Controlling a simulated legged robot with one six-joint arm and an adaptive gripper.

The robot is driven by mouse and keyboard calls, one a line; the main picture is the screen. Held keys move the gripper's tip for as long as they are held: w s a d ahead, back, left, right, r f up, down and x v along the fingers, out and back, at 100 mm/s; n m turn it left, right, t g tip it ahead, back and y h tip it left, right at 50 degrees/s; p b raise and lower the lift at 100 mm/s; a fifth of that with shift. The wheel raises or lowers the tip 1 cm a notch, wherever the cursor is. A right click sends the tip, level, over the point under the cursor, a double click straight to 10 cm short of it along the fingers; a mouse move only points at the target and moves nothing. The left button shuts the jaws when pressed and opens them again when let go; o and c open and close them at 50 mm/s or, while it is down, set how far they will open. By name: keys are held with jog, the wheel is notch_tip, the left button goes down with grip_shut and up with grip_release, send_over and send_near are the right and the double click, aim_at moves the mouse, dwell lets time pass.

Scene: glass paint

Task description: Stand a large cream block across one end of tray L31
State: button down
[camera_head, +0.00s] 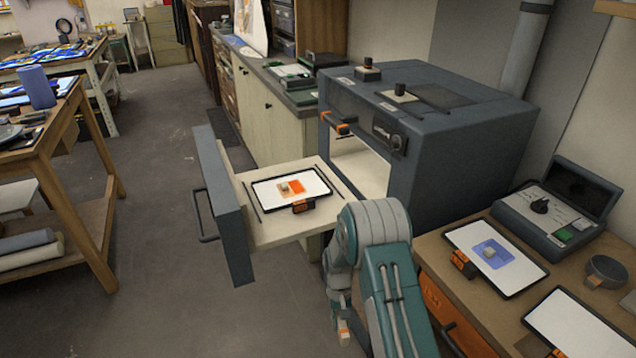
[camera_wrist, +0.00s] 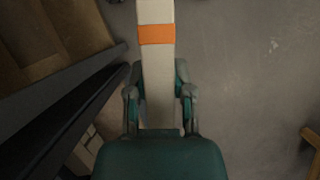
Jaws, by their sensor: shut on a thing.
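My gripper (camera_wrist: 159,95) is shut on a long cream block (camera_wrist: 157,65) with an orange band. The block points away from the fingers and runs out of the top of the wrist view. In the head view, only a small cream and orange end of the block (camera_head: 344,333) shows below my arm, low over the floor. A white tray (camera_head: 318,180) with a dark rim lies on the pulled-out drawer, bearing an orange patch and a small block. Another tray (camera_head: 522,277) with a blue patch lies on the right bench. A third tray (camera_head: 570,330) is partly cut off. I cannot read their tags.
The drawer (camera_head: 278,230) juts from the open dark kiln (camera_head: 440,130), left of my arm. A wooden table (camera_head: 75,115) stands at left. The floor between is clear.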

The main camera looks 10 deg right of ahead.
aim_at(342, 322)
jog(key=shift+w+r, duration=0.1)
jog(key=shift+r, duration=2.3)
